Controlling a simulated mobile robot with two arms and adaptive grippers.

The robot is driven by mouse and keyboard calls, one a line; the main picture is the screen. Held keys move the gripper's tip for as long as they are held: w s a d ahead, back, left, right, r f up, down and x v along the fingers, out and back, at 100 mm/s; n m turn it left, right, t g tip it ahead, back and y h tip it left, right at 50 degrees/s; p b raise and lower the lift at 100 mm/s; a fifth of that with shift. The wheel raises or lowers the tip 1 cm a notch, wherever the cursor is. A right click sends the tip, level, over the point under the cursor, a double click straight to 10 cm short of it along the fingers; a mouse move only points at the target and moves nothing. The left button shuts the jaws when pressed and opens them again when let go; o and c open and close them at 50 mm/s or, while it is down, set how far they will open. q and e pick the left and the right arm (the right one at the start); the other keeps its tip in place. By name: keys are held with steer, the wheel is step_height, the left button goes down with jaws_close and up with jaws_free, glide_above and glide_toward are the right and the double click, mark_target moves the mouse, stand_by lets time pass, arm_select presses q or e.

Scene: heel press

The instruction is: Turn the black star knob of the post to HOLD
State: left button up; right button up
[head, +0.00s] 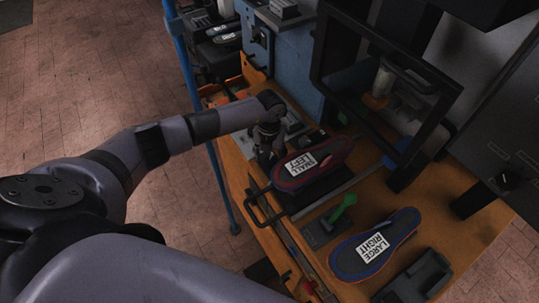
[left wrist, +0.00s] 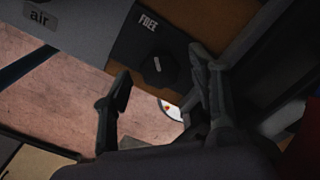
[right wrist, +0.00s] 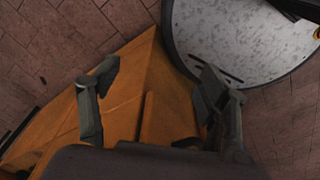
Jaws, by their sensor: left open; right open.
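The black knob (left wrist: 157,66) sits on a black plate (left wrist: 125,42) with the label FREE (left wrist: 147,22) in the left wrist view. The white mark on its cap runs roughly up and down, with FREE just above it. No HOLD label can be read. My left gripper (left wrist: 161,80) is open, with one finger left of the knob and one right of it; I cannot tell whether either touches. In the head view my left gripper (head: 266,152) points down at the bench's left side, hiding the knob. My right gripper (right wrist: 161,70) is open and empty in the right wrist view.
A SMALL LEFT insole (head: 312,162) lies right of my left gripper. A green-handled lever (head: 342,208) and a LARGE RIGHT insole (head: 375,245) are nearer. A dark frame (head: 322,60) rises behind. A round grey top (right wrist: 245,40) stands beside my right gripper.

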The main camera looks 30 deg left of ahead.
arm_select(q)
steer(key=shift+f, duration=0.35)
steer(key=shift+c, duration=0.5)
steer(key=c, duration=1.1)
